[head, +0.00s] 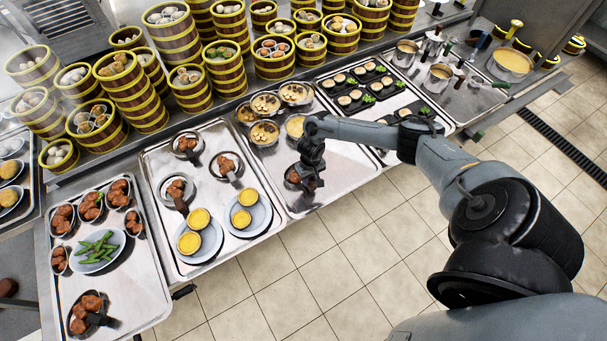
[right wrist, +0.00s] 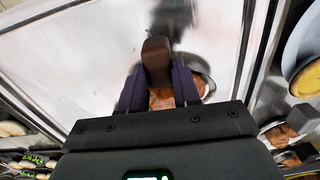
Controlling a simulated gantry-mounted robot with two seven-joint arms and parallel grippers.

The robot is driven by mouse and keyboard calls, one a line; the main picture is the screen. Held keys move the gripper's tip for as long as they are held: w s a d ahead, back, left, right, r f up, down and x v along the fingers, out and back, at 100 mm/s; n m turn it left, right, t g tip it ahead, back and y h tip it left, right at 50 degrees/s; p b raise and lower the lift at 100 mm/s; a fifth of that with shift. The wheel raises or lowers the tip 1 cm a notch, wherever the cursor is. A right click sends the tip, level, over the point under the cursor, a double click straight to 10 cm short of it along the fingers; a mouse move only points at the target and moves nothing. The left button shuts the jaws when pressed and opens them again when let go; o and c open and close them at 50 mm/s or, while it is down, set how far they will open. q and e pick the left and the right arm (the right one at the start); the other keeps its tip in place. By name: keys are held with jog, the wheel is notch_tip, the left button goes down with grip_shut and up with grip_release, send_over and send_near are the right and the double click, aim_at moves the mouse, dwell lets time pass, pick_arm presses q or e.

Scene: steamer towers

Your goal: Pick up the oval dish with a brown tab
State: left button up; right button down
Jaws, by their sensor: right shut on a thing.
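The oval dish (right wrist: 208,84) holds reddish-brown food, and its brown tab (right wrist: 157,52) sticks up between my right gripper's fingers in the right wrist view. My right gripper (right wrist: 158,88) is shut on this dish at the tab. In the head view the right gripper (head: 310,182) is over the front of the middle tray, and its fingers hide most of the dish (head: 292,177). I cannot tell whether the dish touches the tray. My left gripper is not in view.
The middle tray (head: 345,180) has bare metal around the gripper, with bowls at its back. The tray to the left (head: 230,243) holds similar tabbed dishes and plates of yellow cups. Tall steamer towers (head: 140,95) line the back. Small dark dishes (head: 365,85) stand at back right.

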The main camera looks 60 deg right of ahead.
jog(key=shift+r, duration=0.4)
notch_tip(320, 180, up, 4)
jog(key=shift+f+p, duration=0.25)
jog(key=shift+p, duration=0.2)
jog(key=s+a+r+p, duration=0.2)
jog(key=s+r, duration=0.4)
jog(key=s, duration=0.5)
jog(key=shift+s+r, duration=0.2)
jog(key=shift+r, duration=0.15)
jog(key=c, duration=1.4)
grip_release()
grip_shut()
